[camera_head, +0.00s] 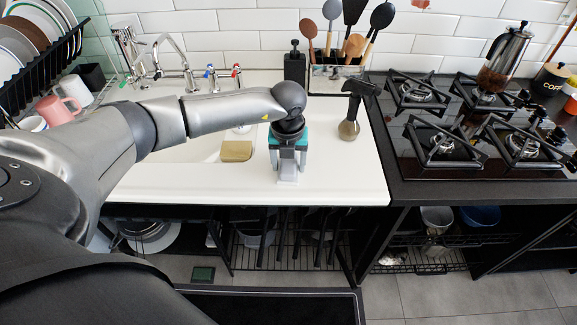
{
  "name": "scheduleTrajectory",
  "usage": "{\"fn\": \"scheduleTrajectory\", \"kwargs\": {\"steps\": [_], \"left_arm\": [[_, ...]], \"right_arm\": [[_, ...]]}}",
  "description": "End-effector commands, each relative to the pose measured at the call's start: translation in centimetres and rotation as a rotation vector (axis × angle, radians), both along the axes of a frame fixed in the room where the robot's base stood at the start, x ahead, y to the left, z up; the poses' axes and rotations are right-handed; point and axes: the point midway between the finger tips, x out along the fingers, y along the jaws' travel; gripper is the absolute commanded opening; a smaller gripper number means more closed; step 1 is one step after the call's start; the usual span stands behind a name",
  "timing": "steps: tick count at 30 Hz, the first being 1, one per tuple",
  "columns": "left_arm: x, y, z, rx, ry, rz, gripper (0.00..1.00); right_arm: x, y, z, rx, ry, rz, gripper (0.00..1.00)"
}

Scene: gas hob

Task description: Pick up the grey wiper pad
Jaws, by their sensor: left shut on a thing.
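My left arm comes in from the left and reaches over the white counter. Its gripper (288,168) points down near the counter's front edge. It is shut on the grey wiper pad (288,174), a small light grey block between the fingertips. The fingers hide part of the pad. I cannot tell whether the pad touches the counter or hangs just above it. My right gripper is not in view.
A tan sponge (236,151) lies by the sink, left of the gripper. A black-headed brush (352,108) stands to the right. A black soap bottle (294,64) and a utensil holder (334,74) stand behind. The gas hob (470,165) is at the right.

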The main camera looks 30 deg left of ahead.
Motion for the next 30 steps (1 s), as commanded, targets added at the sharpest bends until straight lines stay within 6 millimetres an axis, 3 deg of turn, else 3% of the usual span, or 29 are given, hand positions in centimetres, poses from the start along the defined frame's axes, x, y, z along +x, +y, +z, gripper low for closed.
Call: {"fn": "scheduleTrajectory", "kwargs": {"steps": [4,12,17,23,30], "left_arm": [[0.0,0.0,0.0,0.0,0.0,0.0,0.13],[0.0,0.0,0.2,0.0,0.0,0.0,0.13],[0.0,0.0,1.3,0.0,-0.001,0.0,0.13],[0.1,0.0,5.2,-0.001,-0.005,0.0,0.13],[0.1,0.0,11.9,0.0,-0.006,0.0,0.13]], "right_arm": [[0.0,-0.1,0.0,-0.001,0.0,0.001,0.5],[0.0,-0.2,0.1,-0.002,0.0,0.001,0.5],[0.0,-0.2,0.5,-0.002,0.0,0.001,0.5],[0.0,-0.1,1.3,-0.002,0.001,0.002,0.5],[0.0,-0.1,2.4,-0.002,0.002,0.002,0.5]]}}
